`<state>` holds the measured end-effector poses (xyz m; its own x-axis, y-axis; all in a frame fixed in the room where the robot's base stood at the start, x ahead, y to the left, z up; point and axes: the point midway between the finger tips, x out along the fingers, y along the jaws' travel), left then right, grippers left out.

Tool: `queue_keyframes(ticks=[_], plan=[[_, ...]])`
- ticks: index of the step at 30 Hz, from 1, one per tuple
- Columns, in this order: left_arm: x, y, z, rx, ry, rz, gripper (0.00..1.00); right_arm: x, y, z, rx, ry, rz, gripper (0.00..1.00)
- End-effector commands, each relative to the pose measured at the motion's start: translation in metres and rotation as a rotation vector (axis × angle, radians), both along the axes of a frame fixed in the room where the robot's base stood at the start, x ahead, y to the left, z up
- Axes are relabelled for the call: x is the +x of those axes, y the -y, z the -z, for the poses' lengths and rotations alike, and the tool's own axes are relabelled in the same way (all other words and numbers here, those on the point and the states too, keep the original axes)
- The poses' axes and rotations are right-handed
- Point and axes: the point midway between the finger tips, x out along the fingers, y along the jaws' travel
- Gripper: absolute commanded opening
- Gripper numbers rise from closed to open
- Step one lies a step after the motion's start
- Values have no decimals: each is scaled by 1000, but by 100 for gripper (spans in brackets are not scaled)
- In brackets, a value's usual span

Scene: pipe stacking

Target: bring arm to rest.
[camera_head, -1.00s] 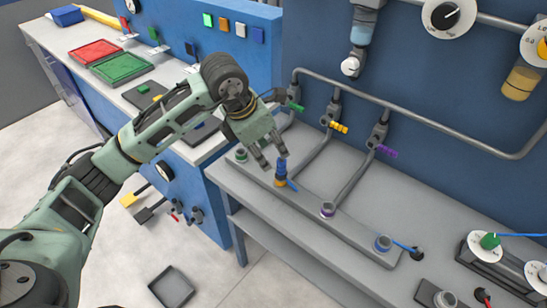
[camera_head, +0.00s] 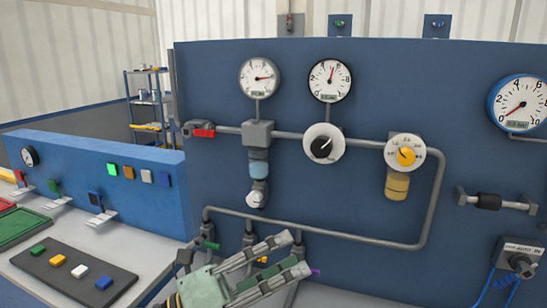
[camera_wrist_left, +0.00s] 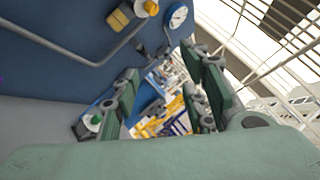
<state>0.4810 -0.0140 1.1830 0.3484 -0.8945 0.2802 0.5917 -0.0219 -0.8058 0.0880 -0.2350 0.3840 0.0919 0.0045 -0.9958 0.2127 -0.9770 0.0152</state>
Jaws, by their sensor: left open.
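My left gripper (camera_head: 298,254) is at the bottom middle of the head view, in front of the blue panel, with its fingers pointing right and slightly up. Its two fingers are apart. In the left wrist view the left gripper (camera_wrist_left: 165,92) also shows open, with only background between the fingers and nothing held. The workbench top with the pipe pieces is below the head view's edge. My right gripper is in neither view.
A grey pipe (camera_head: 340,232) with small valves runs along the blue panel (camera_head: 390,80) behind the gripper. Gauges (camera_head: 258,77) and regulator dials (camera_head: 323,145) sit above. A dark tray (camera_head: 72,272) with coloured blocks lies at left. The space above the gripper looks free.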

Motion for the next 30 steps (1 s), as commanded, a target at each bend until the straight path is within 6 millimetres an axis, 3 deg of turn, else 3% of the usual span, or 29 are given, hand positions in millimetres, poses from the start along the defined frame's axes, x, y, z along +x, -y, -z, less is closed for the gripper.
queue_keyframes(ticks=[3,6,8,11,13,17,18,21,24,30], plan=[[21,-45,-23,-358,-208,-154,40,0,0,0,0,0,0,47],[44,-98,-11,-626,-416,-317,40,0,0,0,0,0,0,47],[55,-131,11,-768,-555,-426,40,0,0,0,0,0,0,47],[60,-181,69,-966,-803,-619,40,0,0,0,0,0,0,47],[53,-206,116,-1067,-970,-748,40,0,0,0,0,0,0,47],[17,-235,204,-1192,-1277,-978,40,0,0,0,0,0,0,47],[1,-239,230,-1216,-1372,-1048,40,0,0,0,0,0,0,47],[-43,-243,282,-1247,-1582,-1198,40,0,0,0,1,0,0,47],[-85,-240,317,-1249,-1752,-1316,40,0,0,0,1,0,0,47],[-159,-228,358,-1208,-2019,-1491,40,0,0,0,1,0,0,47]])
